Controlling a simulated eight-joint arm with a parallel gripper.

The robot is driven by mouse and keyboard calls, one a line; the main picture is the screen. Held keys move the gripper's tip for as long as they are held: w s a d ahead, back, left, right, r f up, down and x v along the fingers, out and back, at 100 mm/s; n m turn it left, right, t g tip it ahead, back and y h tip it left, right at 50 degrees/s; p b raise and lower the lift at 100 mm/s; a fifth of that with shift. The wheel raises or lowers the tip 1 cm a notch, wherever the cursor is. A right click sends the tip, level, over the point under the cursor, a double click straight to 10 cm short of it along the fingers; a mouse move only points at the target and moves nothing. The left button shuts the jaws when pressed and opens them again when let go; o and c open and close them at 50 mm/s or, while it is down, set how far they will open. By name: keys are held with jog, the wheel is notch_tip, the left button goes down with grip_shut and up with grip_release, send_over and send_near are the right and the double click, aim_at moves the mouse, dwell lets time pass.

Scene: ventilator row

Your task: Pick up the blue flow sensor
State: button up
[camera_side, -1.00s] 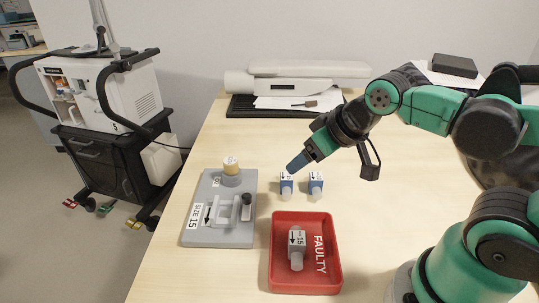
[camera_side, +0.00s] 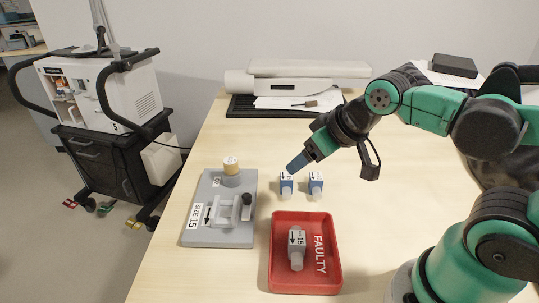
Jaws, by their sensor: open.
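Two small flow sensors with blue bodies and pale ends stand on the table. The left blue flow sensor (camera_side: 286,187) is just below the tip of my gripper (camera_side: 292,168). The right blue flow sensor (camera_side: 316,186) stands beside it, a little apart. My gripper points down and to the left with its blue-grey fingers. It is open, and it holds nothing that I can see. The gap between fingertips and the left sensor is too small to judge from this side.
A red tray (camera_side: 335,275) marked FAULTY holds a grey sensor (camera_side: 297,248) marked 15. A grey fixture plate (camera_side: 190,236) labelled SIZE 15 lies at left, with a tan-topped post (camera_side: 231,166). A white device (camera_side: 300,85) stands at the back. Table right of the sensors is clear.

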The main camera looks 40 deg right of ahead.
jog(key=shift+o, duration=0.5)
jog(key=m+g, duration=0.7)
jog(key=m, duration=0.1)
send_over(287, 176)
notch_tip(287, 176, down, 6)
jog(key=shift+s+a+r, duration=0.1)
jog(key=shift+a, duration=0.05)
jog(key=shift+f+m, duration=0.5)
jog(key=shift+f, duration=2.9)
